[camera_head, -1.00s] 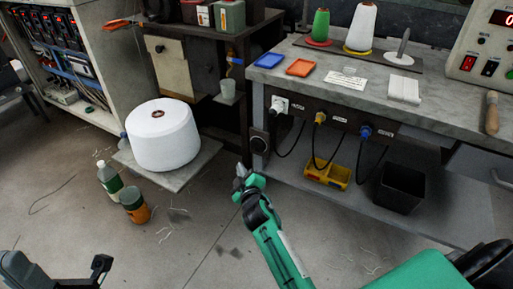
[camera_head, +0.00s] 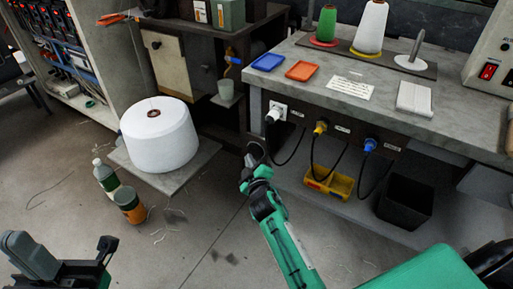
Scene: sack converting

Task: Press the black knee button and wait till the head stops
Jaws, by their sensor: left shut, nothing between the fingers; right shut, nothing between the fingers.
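The black knee button (camera_head: 257,150) is a round dark disc low on the left end of the bench's front panel, partly hidden by my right gripper. My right gripper (camera_head: 250,163), on the green arm from the bottom, is shut and empty. Its tip overlaps the button's lower left edge in the picture; I cannot tell whether it touches. My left gripper (camera_head: 104,245) is at the bottom left, low over the floor, shut and empty, far from the button. I cannot make out the machine's head in this view.
The workbench (camera_head: 440,125) carries blue and orange trays, thread cones and a switch box. A large white cone (camera_head: 158,140), a bottle and a jar stand left.

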